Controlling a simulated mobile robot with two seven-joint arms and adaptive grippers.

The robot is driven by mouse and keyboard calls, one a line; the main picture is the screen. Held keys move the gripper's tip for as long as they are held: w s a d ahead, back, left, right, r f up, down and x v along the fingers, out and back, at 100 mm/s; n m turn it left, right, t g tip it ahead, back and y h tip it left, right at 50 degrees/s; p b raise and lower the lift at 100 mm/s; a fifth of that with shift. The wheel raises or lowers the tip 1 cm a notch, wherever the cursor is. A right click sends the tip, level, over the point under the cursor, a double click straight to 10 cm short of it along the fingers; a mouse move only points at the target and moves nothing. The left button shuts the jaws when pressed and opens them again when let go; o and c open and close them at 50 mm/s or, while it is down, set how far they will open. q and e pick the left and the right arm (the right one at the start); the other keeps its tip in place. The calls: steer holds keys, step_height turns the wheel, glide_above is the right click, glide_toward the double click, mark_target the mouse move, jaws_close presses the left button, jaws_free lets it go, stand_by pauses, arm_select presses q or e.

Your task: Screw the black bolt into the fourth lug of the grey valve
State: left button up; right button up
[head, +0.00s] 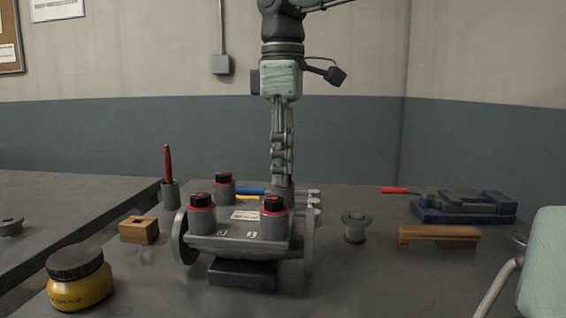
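The grey valve (236,245) rests on a dark block on the table, with a round flange at each end. Three of its lugs, front left (203,220), front right (273,226) and back left (224,190), carry black bolt heads with red marks. My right gripper (282,181) points straight down at the back right lug, its fingers close together. My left gripper is out of view.
A yellow jar (80,284), a wooden block (139,230) and a cup with a red pen (169,194) stand left. A grey spool (355,228), a wooden bar (439,236) and a blue vise (463,207) lie right. A chair (543,262) stands at front right.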

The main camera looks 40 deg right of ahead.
steer(key=n+p, duration=0.1)
steer(key=n, duration=0.2)
steer(key=shift+r, duration=0.2)
steer(key=n+p, duration=0.1)
steer(key=n, duration=0.1)
steer(key=shift+n, duration=0.3)
steer(key=n+p, duration=0.1)
steer(key=n, duration=0.2)
steer(key=shift+n, duration=0.4)
steer(key=n+p, duration=0.2)
steer(key=n, duration=0.2)
steer(key=n+p, duration=0.2)
steer(key=n, duration=0.4)
steer(key=n+p, duration=0.1)
steer(key=n, duration=0.2)
steer(key=shift+f, duration=0.1)
steer(key=shift+f+n, duration=0.1)
steer(key=shift+n, duration=0.6)
